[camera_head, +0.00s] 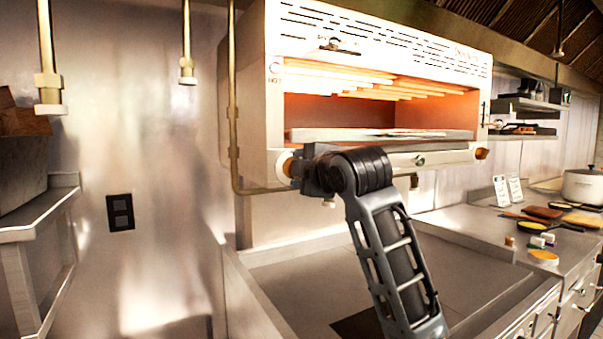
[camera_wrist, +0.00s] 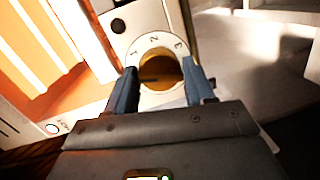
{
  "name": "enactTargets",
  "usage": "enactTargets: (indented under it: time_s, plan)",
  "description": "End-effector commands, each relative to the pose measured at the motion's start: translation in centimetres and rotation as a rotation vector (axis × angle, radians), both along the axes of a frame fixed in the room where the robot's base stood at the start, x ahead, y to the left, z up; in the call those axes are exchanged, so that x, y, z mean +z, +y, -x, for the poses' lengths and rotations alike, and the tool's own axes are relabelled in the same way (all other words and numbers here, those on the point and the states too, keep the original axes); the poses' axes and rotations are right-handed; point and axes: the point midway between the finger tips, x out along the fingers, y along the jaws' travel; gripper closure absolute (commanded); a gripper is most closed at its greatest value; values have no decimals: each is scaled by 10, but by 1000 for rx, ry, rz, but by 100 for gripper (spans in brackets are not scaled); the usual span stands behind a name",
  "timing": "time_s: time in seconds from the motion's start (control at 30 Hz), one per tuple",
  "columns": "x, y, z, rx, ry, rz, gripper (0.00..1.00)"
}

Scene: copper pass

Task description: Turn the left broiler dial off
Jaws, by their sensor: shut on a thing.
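The broiler (camera_head: 277,105) is a white wall-mounted box with a glowing orange inside in the head view. Its left dial (camera_head: 286,165) is brass, at the lower left corner of the front, partly hidden by my gripper (camera_head: 298,172). In the wrist view the brass dial (camera_wrist: 160,73) sits inside a white ring (camera_wrist: 152,42) marked 1, 2, 3. A dark pointer line shows on its face. My gripper (camera_wrist: 162,78) has one blue-grey finger on each side of the dial and is shut on it. The finger contact itself is partly hidden.
A right dial (camera_head: 481,153) sits at the broiler's other lower corner. A rack tray (camera_head: 330,135) spans the opening. A brass pipe (camera_head: 233,130) runs down close beside the left dial. Below is a steel counter (camera_head: 300,275); a pot (camera_head: 583,186) and dishes stand at the right.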

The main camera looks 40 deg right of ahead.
Motion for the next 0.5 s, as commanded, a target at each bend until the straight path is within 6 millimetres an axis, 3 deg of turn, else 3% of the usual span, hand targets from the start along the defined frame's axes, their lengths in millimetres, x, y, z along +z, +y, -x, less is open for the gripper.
enactTargets:
  time_s: [0.5]
  plan:
    - [3, 0, 0, -2, 70, 278, 77]
